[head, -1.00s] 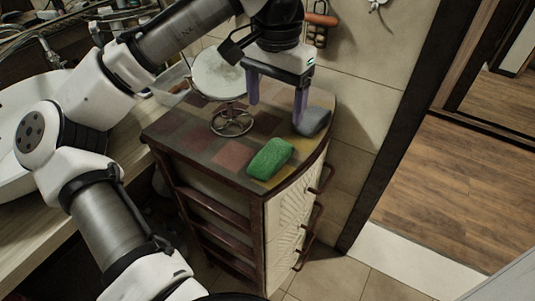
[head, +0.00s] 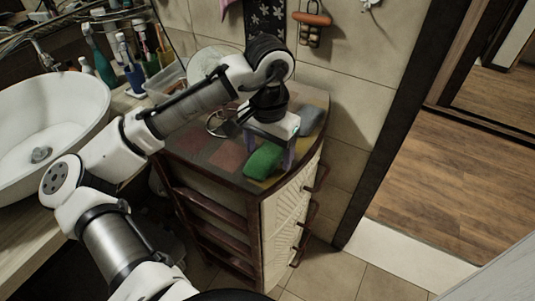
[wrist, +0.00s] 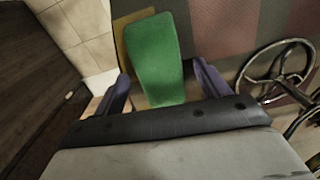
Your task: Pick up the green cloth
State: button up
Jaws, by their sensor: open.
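The green cloth (head: 262,163) is a folded, rounded block lying on the patchwork top of the small cabinet (head: 200,150), near its front edge. My gripper (head: 268,152) is open and points down over the cloth, hiding part of it in the head view. In the wrist view the green cloth (wrist: 155,55) appears in the gap between the two purple fingers of my gripper (wrist: 163,85), with one finger on each side. The fingers are empty. I cannot tell how far the fingertips are above the cabinet top.
A grey cloth (head: 312,121) lies behind the green one. A round mirror (head: 212,62) on a wheel-like metal stand (wrist: 277,70) stands close by on the cabinet. A white basin (head: 45,125) and several bottles are at left. The wall is behind; open floor lies right.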

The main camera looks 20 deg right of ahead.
aim_at(269, 151)
jog(key=c, duration=1)
jog(key=shift+c, duration=0.3)
notch_tip(269, 151, up, 20)
